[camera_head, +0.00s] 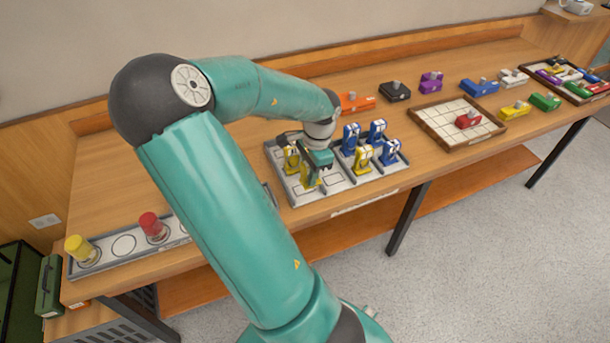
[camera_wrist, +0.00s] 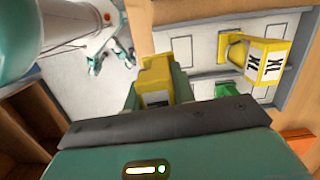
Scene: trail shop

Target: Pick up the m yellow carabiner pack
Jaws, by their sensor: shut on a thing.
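My gripper (camera_head: 313,165) is over the left part of a grey sectioned tray (camera_head: 334,187). In the wrist view my gripper (camera_wrist: 157,88) is shut on a yellow carabiner pack (camera_wrist: 156,70), which sits between the two teal fingers. The held pack's label is mostly hidden, so I cannot read its size. It also shows in the head view (camera_head: 306,178), low at the tray; I cannot tell if it touches the tray. Another yellow pack (camera_wrist: 265,60), marked XL, stands apart from my gripper. A further yellow pack (camera_head: 363,156) stands among the blue ones.
Blue packs (camera_head: 390,152) stand in the tray's right part. A wooden-rimmed gridded tray (camera_head: 432,127) holding a red item (camera_head: 468,120) is to the right. Coloured items line the table's back. A strip with yellow (camera_head: 78,247) and red (camera_head: 152,226) cylinders is at left.

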